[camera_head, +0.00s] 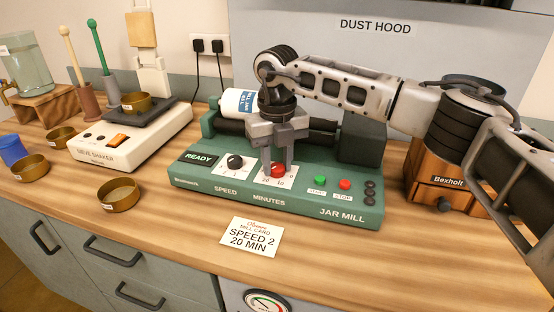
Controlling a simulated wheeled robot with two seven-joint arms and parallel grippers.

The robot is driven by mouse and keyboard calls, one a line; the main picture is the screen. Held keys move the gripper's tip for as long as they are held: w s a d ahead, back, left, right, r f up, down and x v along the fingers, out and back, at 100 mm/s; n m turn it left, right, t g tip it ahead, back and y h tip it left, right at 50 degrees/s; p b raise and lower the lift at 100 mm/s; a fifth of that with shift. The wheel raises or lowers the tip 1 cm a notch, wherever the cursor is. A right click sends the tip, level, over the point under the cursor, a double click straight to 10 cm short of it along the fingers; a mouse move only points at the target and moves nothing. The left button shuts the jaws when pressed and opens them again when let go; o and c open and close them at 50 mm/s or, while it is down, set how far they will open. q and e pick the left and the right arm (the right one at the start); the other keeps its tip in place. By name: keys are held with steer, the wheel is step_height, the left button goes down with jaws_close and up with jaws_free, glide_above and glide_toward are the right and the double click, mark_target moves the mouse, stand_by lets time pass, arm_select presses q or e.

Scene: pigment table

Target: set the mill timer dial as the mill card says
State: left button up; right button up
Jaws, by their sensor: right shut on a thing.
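The green jar mill (275,205) stands on the wooden bench, with a display reading READY. The timer dial (278,170), red and labelled MINUTES, is partly hidden by my right gripper (278,168). That gripper points down and is shut on the dial, so its pointer cannot be read. The black speed dial (235,161) sits to the left, clear of the gripper. The mill card (251,238) lies flat in front of the mill and reads SPEED 2, 20 MIN. My left gripper is not in view.
A green start button (320,180) and a red stop button (345,184) sit right of the dial. A white jar (238,102) lies on the rollers behind. A sieve shaker (130,137) and brass bowls (118,195) stand left; a wooden Bexholt box (440,180) stands right.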

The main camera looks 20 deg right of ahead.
mark_target(277, 166)
steer(key=o, duration=1)
steer(key=shift+r, duration=0.1)
steer(key=shift+c, duration=0.2)
step_height(277, 166, up, 16)
steer(key=shift+b, duration=0.35)
